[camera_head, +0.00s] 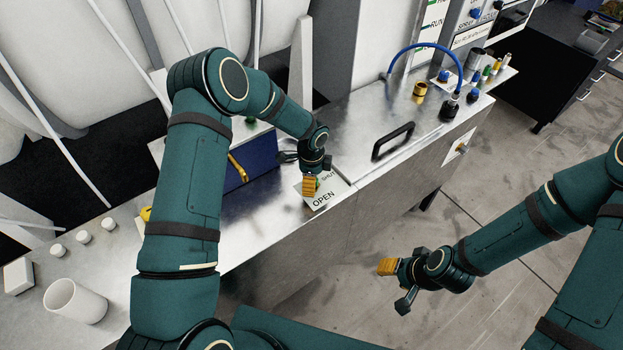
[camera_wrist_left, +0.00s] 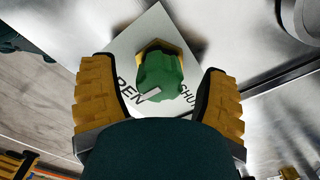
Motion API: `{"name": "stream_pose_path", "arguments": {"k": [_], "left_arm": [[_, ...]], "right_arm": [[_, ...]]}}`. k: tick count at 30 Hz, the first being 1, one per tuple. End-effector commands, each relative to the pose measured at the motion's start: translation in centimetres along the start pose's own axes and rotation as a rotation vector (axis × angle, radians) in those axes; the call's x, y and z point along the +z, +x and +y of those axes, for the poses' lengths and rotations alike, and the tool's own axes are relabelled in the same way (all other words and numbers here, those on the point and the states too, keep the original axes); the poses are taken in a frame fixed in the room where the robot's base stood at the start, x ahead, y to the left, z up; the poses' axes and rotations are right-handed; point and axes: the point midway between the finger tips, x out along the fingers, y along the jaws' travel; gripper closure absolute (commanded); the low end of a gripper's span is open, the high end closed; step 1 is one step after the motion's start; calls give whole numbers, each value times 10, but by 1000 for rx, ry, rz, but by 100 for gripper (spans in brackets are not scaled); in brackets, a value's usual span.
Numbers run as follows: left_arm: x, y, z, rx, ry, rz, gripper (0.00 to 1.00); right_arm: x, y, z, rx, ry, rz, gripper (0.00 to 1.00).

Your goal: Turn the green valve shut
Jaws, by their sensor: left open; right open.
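The green valve (camera_wrist_left: 160,78) shows in the left wrist view, with a brass-coloured part behind it, on a white label plate (camera_head: 322,203) lettered OPEN and SHUT. A white mark on the valve lies on the side by the OPEN lettering. My left gripper (camera_wrist_left: 160,100) is open, its yellow fingers on either side of the valve with gaps visible. In the head view my left gripper (camera_head: 311,186) hides most of the valve. My right gripper (camera_head: 396,284) is open and empty, in front of the counter over the floor.
A black handle (camera_head: 393,141) stands on the metal counter, right of the plate. A blue hose (camera_head: 427,46) and brass fitting (camera_head: 419,91) are further right. A white cup (camera_head: 75,301) stands at lower left.

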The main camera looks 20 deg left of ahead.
Motion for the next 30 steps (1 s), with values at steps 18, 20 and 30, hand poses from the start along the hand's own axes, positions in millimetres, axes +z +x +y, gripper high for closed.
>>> {"name": "stream_pose_path", "arguments": {"k": [18, 20, 30], "left_arm": [[0, 0, 0, 0, -4, 0, 96], [0, 0, 0, 0, -10, 0, 96], [0, 2, -1, -2, -161, 0, 96]], "right_arm": [[0, 0, 0, 0, 0, 0, 53], [0, 1, 0, 0, 0, 0, 53], [2, 20, 6, 3, -1, 0, 53]]}}
